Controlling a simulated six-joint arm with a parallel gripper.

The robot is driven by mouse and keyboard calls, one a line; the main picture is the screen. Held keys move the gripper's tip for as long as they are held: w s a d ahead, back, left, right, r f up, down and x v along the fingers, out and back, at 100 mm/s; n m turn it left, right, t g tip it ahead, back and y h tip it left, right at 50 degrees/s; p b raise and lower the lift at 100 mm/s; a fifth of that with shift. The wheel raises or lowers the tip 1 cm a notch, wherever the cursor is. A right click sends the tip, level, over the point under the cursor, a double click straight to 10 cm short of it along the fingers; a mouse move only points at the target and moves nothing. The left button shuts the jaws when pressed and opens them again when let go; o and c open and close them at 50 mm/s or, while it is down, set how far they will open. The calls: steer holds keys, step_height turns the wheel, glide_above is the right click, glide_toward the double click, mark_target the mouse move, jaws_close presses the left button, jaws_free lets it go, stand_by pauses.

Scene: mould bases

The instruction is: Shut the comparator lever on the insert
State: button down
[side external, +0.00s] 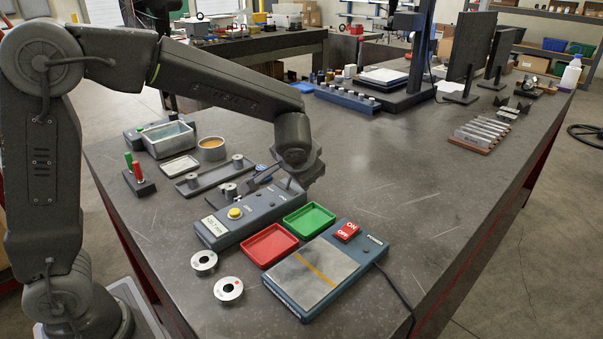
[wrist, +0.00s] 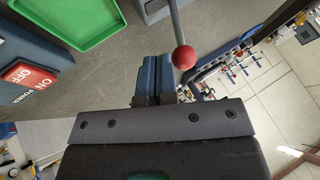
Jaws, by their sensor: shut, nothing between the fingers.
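The comparator (side external: 255,215) is a long blue-grey box with a display and a yellow button (side external: 235,213) on the bench. Its lever (wrist: 176,18) is a grey rod ending in a red ball knob (wrist: 184,57) in the wrist view. My gripper (wrist: 155,62) is shut and empty, its blue fingers just left of the knob; I cannot tell whether they touch it. In the side view my gripper (side external: 262,178) is low over the far end of the comparator and hides that part. I cannot make out the insert in the comparator.
A green tray (side external: 309,219), a red tray (side external: 269,244) and a blue-grey unit with a steel plate (side external: 312,274) and a red ON/OFF switch (side external: 347,231) stand close by. Two metal discs (side external: 228,289) lie in front.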

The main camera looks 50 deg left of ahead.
steer(key=shift+a+r+h, duration=0.2)
steer(key=shift+a+h, duration=0.1)
steer(key=shift+a, duration=0.05)
steer(key=shift+a+r+n+h, duration=0.25)
steer(key=shift+a+r+h, duration=0.05)
steer(key=shift+a+h, duration=0.25)
steer(key=shift+a+r+n+h, duration=0.25)
steer(key=shift+a+h, duration=0.3)
steer(key=shift+a+r+n+h, duration=0.15)
steer(key=shift+a+h, duration=0.6)
steer(key=shift+a, duration=0.65)
steer(key=shift+a+r+n+h, duration=0.15)
steer(key=shift+a+h, duration=0.6)
steer(key=shift+a, duration=0.6)
steer(key=shift+a+f, duration=0.1)
